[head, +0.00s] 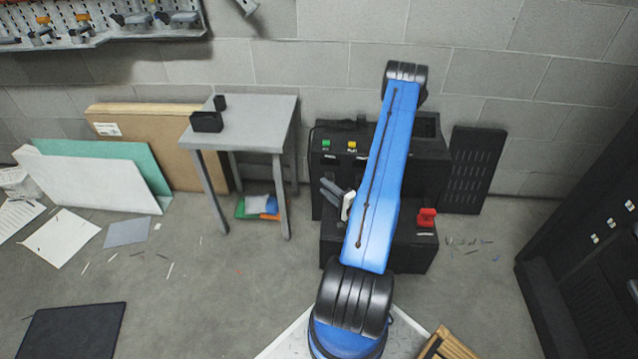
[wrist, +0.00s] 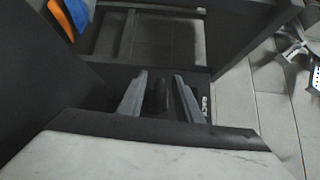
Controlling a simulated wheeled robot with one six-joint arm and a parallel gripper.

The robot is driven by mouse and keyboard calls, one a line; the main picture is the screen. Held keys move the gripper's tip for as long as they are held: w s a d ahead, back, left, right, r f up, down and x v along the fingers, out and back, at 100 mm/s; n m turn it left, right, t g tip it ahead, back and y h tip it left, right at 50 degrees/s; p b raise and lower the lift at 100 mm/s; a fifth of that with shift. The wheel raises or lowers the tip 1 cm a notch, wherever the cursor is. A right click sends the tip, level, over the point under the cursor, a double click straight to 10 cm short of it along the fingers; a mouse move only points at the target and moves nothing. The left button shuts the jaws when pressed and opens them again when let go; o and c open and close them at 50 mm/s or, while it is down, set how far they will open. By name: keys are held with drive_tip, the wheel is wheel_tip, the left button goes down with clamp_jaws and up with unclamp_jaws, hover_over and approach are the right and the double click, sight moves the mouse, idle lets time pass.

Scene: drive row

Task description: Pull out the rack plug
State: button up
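A black rack unit (head: 330,170) stands against the wall, with a green and a yellow marked part on its upper face. A lower black box (head: 405,255) sits in front of it. A red plug-like part (head: 427,217) sits on the right of the lower box; I cannot tell if it is the rack plug. My gripper (head: 328,189) is at the left front of the unit, pointing left. In the wrist view its two grey fingers (wrist: 158,95) are apart, with a dark upright shape between them that I cannot identify. My blue arm hides the unit's middle.
A grey table (head: 255,125) with a black box (head: 207,121) stands left of the unit. Boards (head: 95,180) lean on the wall further left. A black slotted panel (head: 472,170) leans at right, and a dark cabinet (head: 590,250) stands far right.

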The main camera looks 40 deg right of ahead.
drive_tip(key=shift+w+d, duration=0.15)
drive_tip(key=shift+w, duration=2.2)
clamp_jaws()
